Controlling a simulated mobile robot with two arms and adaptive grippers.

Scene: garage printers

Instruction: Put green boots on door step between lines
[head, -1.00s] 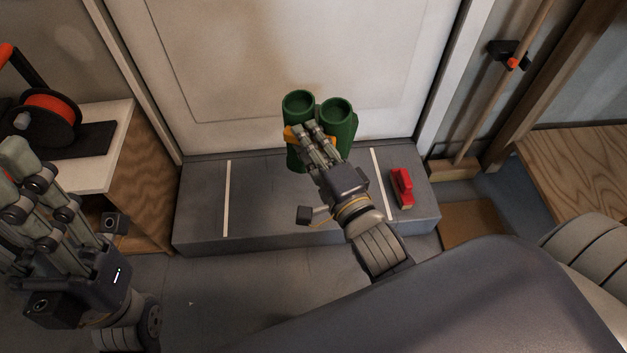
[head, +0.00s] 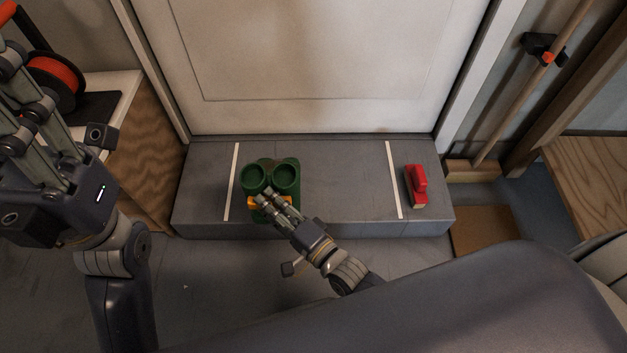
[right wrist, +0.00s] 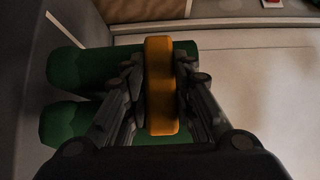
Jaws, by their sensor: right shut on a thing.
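The green boots (head: 285,176) are a pair joined by an orange band (head: 253,203), openings facing up in the head view. They appear over the grey door step (head: 340,185), just right of the left white line (head: 231,182) and well left of the right white line (head: 394,180). I cannot tell whether their soles touch the step. My right gripper (head: 264,198) is shut on the band; the right wrist view shows the orange band (right wrist: 160,85) between its fingers, with the green boots (right wrist: 75,75) behind. My left gripper (head: 18,90) is at the left edge, its fingertips partly cut off.
The white door (head: 320,70) rises behind the step. A wooden cabinet (head: 155,180) with an orange cable reel (head: 55,82) flanks the left. The step between boots and right line is clear.

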